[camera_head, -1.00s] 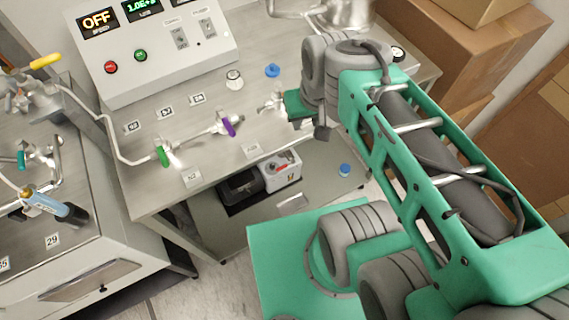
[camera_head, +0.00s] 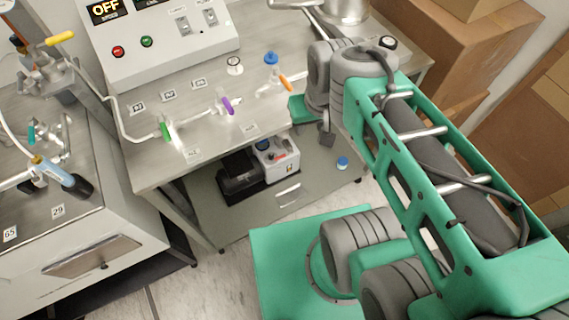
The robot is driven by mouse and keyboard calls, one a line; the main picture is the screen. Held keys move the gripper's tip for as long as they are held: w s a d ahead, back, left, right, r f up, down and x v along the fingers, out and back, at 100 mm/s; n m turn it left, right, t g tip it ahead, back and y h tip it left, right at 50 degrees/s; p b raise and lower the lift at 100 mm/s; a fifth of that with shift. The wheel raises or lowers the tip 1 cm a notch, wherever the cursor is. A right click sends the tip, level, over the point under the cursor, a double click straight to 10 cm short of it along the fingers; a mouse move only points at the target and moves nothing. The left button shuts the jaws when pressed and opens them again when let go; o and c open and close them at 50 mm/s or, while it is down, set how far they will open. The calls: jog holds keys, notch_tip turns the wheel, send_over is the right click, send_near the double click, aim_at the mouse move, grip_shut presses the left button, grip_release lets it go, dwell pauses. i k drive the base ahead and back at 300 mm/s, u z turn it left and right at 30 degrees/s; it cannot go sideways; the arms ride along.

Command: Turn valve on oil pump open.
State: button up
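A pump with a black motor (camera_head: 240,174) and a white body (camera_head: 277,158) sits on the shelf under the steel bench. Valves with coloured handles stand along a pipe on the bench: a green handle (camera_head: 165,131), a purple handle (camera_head: 228,105) and an orange handle (camera_head: 286,82). Which one belongs to the oil pump I cannot tell, as the labels are unreadable. My arm reaches over the bench's right side, its green wrist part (camera_head: 302,109) just right of and nearer than the orange handle. My gripper's fingers do not show.
A control panel (camera_head: 165,35) stands at the back of the bench, with its speed display reading OFF. A blue-topped part (camera_head: 271,58) stands behind the orange handle. Cardboard boxes (camera_head: 470,60) are at the right. A second cabinet (camera_head: 90,240) with piping is at the left.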

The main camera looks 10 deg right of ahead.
aim_at(290, 151)
jog(key=k, duration=0.25)
jog(key=u, duration=2.3)
jog(key=k, duration=0.6)
jog(key=u, duration=0.3)
